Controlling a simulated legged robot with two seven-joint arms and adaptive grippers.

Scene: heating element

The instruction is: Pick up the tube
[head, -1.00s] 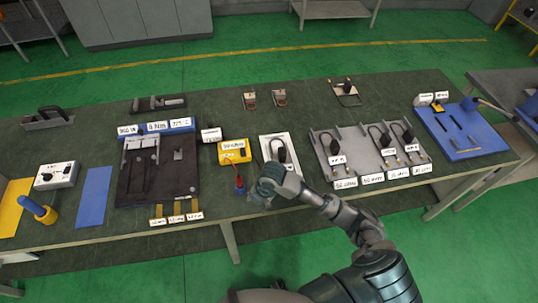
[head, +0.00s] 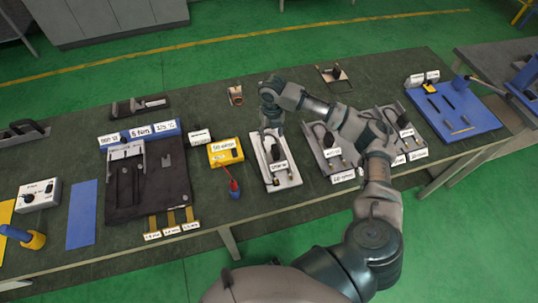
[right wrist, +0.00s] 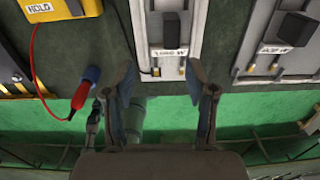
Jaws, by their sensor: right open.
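A white plate (head: 290,181) on the table carries a dark looped part (head: 275,151) with a labelled block and brass ends. I cannot tell for sure which part is the tube. My right gripper (head: 270,128) hangs over the far end of this plate, pointing down. In the right wrist view, its two fingers (right wrist: 165,88) are spread apart with nothing between them. The plate (right wrist: 168,62), its black block (right wrist: 171,28) and brass ends lie beyond the fingertips. The left gripper is not in view.
A yellow meter (head: 226,152) with a red-handled probe (head: 234,187) stands left of the plate. A grey rack (head: 322,160) with similar looped parts is to the right, partly behind my arm. A small copper-coloured piece (head: 236,95) lies farther back. A blue board (head: 455,115) is at the right end.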

